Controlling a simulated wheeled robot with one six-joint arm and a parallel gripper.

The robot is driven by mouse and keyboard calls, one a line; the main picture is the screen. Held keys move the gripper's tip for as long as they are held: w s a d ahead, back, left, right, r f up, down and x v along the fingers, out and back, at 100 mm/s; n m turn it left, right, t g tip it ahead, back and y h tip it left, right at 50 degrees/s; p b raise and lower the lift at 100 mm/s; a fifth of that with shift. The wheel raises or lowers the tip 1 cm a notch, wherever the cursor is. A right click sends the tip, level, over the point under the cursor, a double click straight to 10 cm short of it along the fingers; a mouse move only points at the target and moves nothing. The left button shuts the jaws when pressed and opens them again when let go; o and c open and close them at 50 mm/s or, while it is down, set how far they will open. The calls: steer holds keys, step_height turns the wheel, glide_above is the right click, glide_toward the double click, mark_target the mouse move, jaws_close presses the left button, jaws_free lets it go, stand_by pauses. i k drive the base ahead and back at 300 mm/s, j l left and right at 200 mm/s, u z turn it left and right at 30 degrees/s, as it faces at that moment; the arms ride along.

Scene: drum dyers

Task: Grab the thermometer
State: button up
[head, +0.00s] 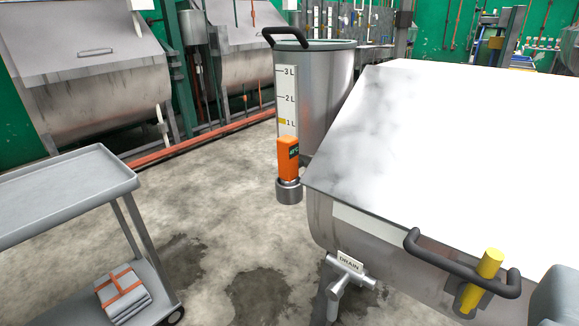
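An orange box-shaped device with a small dark display and green characters, which looks like the thermometer (288,160), is near the middle of the head view. It stands upright on a short round metal piece (289,192), beside the left edge of a large steel drum. Its characters are too small to read surely. I cannot tell how it is fixed. My gripper's fingers are not seen in this view.
The drum's pale lid (450,140) fills the right side, with a black bar handle (440,262) and yellow grip (489,263) in front. A drain valve (346,274) sticks out below. A tall measuring tank (325,90) stands behind. A grey cart (70,190) is left; wet floor (215,220) lies between.

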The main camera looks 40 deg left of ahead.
mark_target(287, 146)
steer(key=j, duration=1)
steer(key=k+j, duration=0.15)
steer(key=j, duration=0.9)
steer(key=u, duration=0.05)
